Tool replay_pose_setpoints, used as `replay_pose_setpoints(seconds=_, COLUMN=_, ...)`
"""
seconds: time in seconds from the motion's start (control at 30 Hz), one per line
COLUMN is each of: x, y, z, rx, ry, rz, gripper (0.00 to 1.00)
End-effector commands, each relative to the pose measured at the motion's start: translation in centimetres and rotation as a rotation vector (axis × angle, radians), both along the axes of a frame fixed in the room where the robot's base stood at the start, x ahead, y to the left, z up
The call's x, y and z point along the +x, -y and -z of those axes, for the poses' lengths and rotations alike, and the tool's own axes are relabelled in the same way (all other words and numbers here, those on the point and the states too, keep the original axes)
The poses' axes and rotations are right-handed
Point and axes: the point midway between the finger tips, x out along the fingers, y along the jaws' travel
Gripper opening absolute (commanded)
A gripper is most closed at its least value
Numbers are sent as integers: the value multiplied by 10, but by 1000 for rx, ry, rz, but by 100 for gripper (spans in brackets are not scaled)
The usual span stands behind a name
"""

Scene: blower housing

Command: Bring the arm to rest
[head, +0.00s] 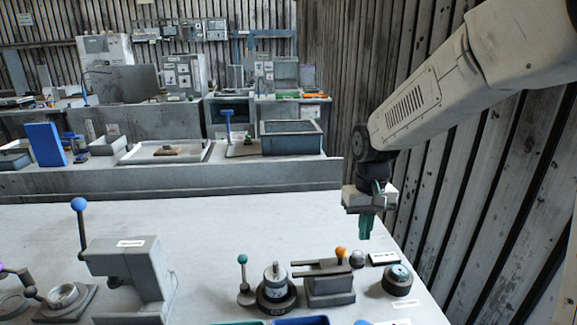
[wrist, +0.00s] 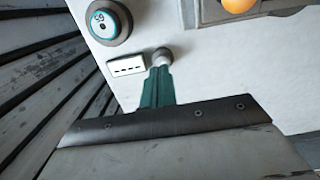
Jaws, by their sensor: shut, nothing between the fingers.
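My gripper (head: 366,226) hangs from my arm at the right of the head view, pointing down above the right part of the white table (head: 210,228). Its green fingers are together with nothing between them. In the wrist view the fingers (wrist: 157,76) show above the dark gripper body. A small grey knob (wrist: 162,57) shows just past the fingertips in that view; I cannot tell the gap to it. The same knob (head: 357,259) stands on the table below my gripper in the head view.
A wooden wall (head: 470,190) runs along the right.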

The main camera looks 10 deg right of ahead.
Motion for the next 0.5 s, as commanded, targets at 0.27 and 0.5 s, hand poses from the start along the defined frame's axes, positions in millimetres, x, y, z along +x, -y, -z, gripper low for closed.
replay_pose_setpoints(seconds=0.27, x=-98, y=11, z=-34, rx=-3, ry=-65, rz=-15, gripper=0)
replay_pose_setpoints(seconds=0.5, x=-188, y=21, z=-67, rx=-1, ry=-24, rz=-12, gripper=0)
